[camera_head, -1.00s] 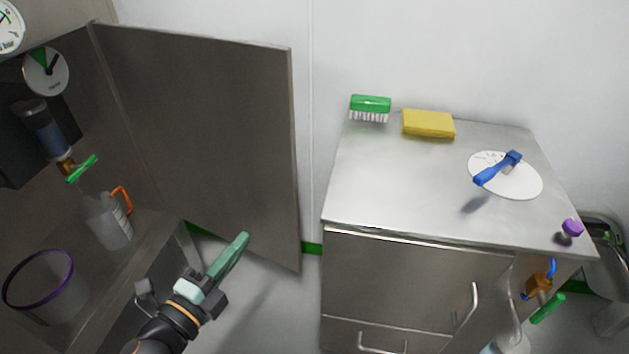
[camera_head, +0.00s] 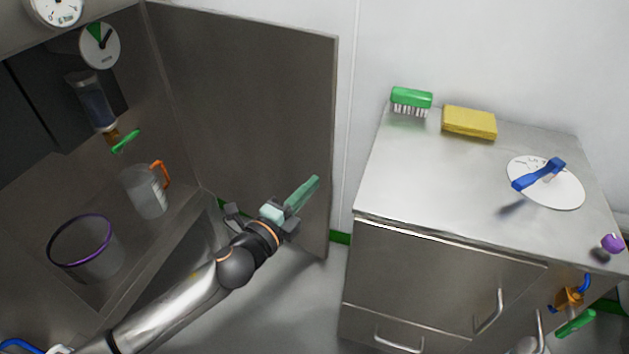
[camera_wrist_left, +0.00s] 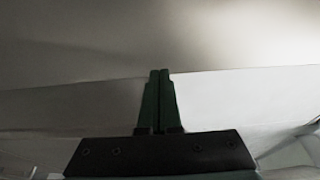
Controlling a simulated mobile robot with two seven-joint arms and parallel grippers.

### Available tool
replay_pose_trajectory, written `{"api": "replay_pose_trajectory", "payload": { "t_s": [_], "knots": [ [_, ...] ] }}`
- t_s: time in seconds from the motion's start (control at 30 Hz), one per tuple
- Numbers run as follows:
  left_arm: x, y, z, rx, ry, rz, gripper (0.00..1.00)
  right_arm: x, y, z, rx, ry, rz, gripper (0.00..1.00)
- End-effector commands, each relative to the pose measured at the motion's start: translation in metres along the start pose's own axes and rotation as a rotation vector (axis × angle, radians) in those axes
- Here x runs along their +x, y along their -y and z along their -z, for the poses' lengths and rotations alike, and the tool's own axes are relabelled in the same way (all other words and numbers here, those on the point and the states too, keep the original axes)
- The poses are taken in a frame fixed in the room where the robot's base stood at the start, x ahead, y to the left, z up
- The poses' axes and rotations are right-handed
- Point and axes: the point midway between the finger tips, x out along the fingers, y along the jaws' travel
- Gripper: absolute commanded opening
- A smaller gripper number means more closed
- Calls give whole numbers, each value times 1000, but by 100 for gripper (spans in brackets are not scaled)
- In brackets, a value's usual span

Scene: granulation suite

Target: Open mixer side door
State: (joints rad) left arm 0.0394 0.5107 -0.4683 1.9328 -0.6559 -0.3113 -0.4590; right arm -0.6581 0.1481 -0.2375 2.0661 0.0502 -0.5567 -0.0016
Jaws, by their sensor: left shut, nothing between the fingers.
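The mixer side door (camera_head: 250,110) is a large flat grey metal panel, standing swung out from the cabinet opening on the left. My left gripper (camera_head: 312,185) is shut and empty. In the head view it appears in front of the lower right part of the door; whether it touches the door I cannot tell. In the left wrist view its green fingers (camera_wrist_left: 158,95) are together, with a grey surface filling the picture above them. My right gripper is not in view.
Inside the open cabinet are a clear jug (camera_head: 147,192) with an orange handle, a purple-rimmed bucket (camera_head: 92,262) and a green-handled valve (camera_head: 126,140). A steel cabinet (camera_head: 430,200) stands at right with a green brush (camera_head: 411,98) and yellow sponge (camera_head: 469,122). Floor shows between.

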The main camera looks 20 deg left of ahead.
Motion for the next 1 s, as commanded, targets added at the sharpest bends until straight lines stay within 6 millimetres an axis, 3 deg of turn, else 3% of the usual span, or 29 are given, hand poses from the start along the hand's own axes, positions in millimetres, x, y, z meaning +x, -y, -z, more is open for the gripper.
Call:
{"api": "replay_pose_trajectory", "payload": {
  "t_s": [0.2, 0.67, 0.77, 1.0],
  "knots": [
    [18, 0, 0, -1, 0, 1, 0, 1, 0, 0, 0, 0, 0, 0],
    [22, 0, 0, -2, 5, 0, 0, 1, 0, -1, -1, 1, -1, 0],
    [34, 0, 0, -3, 27, 5, 0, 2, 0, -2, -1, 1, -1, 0],
    [84, -2, 0, -4, 129, 5, 0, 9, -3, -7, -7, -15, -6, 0]
  ]
}}
